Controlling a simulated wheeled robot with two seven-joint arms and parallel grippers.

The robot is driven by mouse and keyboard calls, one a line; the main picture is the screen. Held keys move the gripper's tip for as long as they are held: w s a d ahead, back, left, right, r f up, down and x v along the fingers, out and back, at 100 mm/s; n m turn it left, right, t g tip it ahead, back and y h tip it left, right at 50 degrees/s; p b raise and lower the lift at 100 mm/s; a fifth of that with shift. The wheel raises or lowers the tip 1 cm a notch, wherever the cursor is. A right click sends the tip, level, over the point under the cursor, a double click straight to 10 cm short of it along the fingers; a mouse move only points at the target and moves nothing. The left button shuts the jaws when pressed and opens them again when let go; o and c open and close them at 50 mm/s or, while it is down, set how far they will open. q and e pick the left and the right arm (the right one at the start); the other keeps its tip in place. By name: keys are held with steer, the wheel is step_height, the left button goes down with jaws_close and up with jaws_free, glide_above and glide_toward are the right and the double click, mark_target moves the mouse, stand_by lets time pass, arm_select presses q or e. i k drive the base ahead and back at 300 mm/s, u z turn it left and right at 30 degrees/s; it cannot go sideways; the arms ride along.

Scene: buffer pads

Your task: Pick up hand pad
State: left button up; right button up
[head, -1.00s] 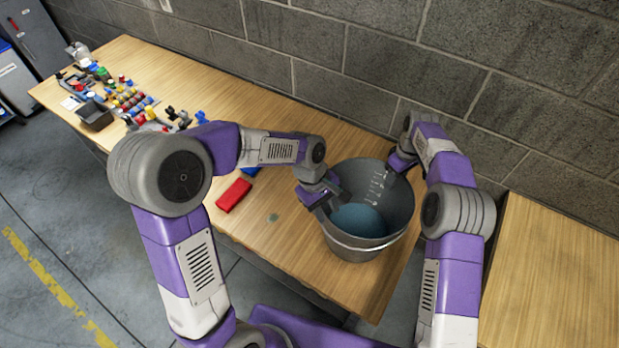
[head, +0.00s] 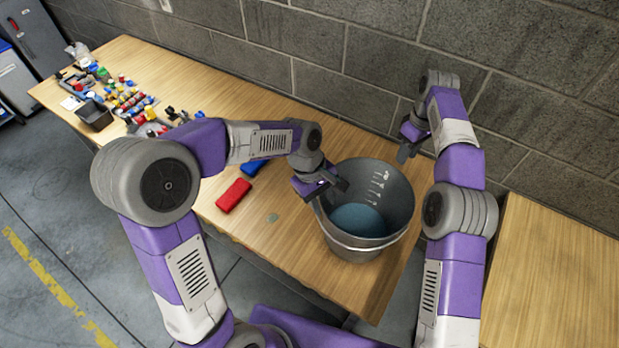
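A red block-like pad (head: 233,194) lies flat on the wooden table, left of the bucket. A blue pad (head: 256,165) lies just behind it, partly hidden by my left forearm. I cannot tell which one is the hand pad. My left gripper (head: 326,190) is at the left rim of the grey bucket (head: 398,210), to the right of both pads and apart from them. My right gripper (head: 404,153) is above and behind the bucket's far right rim, near the wall. I see nothing held, but the fingers of both are too small to read.
The bucket, with a blue bottom or liquid inside, stands near the table's right end. A dark bin (head: 95,115) and many small coloured parts (head: 130,97) fill the table's far left. A block wall (head: 320,50) runs behind. Another wooden table (head: 550,270) is at right.

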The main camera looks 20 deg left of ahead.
mark_target(230, 199)
steer(key=k, duration=1)
